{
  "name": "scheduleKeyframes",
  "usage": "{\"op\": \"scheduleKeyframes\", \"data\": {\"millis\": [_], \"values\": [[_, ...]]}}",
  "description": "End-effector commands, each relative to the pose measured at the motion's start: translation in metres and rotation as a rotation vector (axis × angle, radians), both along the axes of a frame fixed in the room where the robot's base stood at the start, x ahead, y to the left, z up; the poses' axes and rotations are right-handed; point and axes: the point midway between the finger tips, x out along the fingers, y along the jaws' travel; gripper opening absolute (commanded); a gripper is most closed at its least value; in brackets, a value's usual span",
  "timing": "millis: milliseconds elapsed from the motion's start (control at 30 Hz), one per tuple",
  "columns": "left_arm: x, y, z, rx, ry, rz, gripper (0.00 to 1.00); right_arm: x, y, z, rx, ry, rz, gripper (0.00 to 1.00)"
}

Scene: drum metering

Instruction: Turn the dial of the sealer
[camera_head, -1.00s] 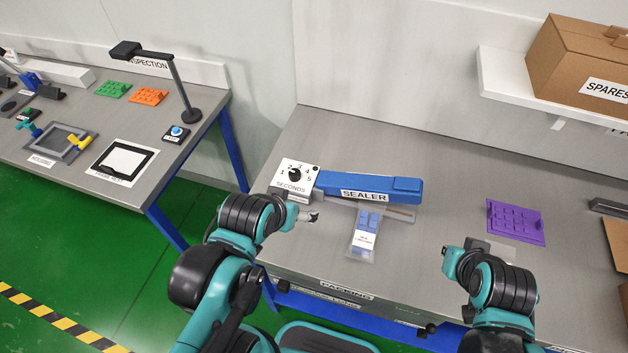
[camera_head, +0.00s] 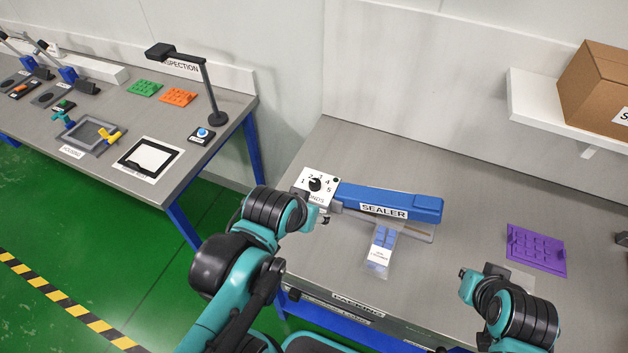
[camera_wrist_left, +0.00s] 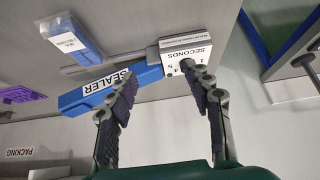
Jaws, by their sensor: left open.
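The sealer (camera_head: 390,202) is a long blue bar on the grey bench, also seen in the left wrist view (camera_wrist_left: 110,92). A white dial panel with printed numbers (camera_head: 329,178) sits at its left end, carrying a round black dial (camera_head: 315,185). My left gripper (camera_head: 325,215) is just in front of the panel, on the near side of the dial. In the left wrist view its two fingers (camera_wrist_left: 162,82) are spread and empty, one fingertip overlapping the panel and partly hiding the dial. My right gripper (camera_head: 466,276) is over the bench at right; its fingers are not clear.
A clear pouch with blue contents (camera_head: 381,247) lies at the sealer's front. A purple tray (camera_head: 537,250) lies to the right. A shelf (camera_head: 565,125) with a cardboard box (camera_head: 600,88) is on the back wall. The inspection bench (camera_head: 225,130) stands left across a floor gap.

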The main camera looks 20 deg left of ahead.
Motion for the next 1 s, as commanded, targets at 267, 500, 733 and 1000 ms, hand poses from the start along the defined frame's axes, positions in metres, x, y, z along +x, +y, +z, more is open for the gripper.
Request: {"op": "scheduleKeyframes", "data": {"millis": [267, 500, 733, 1000], "values": [[0.063, 0.017, 0.025, -0.048, 0.206, 0.122, 0.51, 0.000, 0.000, 0.016, 0.000, 0.000, 0.000, 0.00], [0.123, 0.037, 0.011, -0.086, 0.403, 0.246, 0.51, 0.000, 0.000, 0.027, 0.000, 0.000, 0.000, 0.00], [0.160, 0.053, -0.016, -0.107, 0.538, 0.333, 0.51, 0.000, 0.000, 0.034, 0.000, 0.000, 0.000, 0.00], [0.168, 0.058, -0.039, -0.112, 0.577, 0.359, 0.51, 0.000, 0.000, 0.031, 0.000, 0.000, 0.000, 0.00]]}}
